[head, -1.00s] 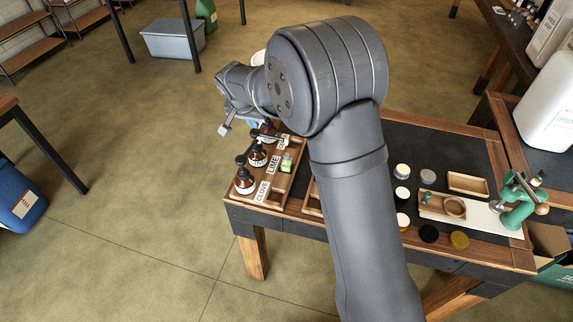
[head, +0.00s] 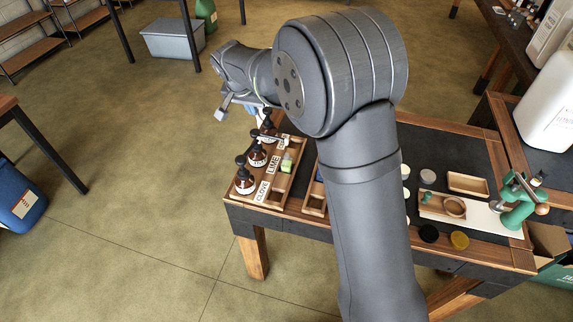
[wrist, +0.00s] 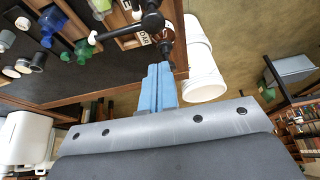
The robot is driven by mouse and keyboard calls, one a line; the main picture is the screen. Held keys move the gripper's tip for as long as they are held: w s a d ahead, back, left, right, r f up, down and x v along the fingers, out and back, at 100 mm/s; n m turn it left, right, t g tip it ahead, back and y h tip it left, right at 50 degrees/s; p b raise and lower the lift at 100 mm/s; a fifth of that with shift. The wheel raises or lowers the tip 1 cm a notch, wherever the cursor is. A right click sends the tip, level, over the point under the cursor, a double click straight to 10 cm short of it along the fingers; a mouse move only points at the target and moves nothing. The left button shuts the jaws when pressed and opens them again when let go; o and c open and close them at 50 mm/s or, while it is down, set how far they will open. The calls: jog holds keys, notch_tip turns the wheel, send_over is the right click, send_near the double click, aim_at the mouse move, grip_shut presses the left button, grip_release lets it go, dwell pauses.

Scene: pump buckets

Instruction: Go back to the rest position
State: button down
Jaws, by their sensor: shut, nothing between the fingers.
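My gripper (wrist: 158,72) has light blue fingers, which are pressed together with nothing between them in the wrist view. In the head view its blue fingers (head: 250,115) show only in part below my wrist, just beyond and above the back of the bottle tray. Several brown pump bottles (head: 244,180) with black pump heads stand upright in the wooden tray (head: 285,195) at the table's left end. A black pump head (wrist: 152,20) is close to the fingertips in the wrist view; I cannot tell whether they touch.
White buckets (wrist: 204,80) stand beside the table in the wrist view. Small jars (head: 429,233), a small wooden tray (head: 468,184) and a green press (head: 517,213) are on the table's right part. My arm hides the table's middle.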

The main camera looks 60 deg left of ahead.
aim_at(255, 133)
jog(key=shift+f, duration=3.05)
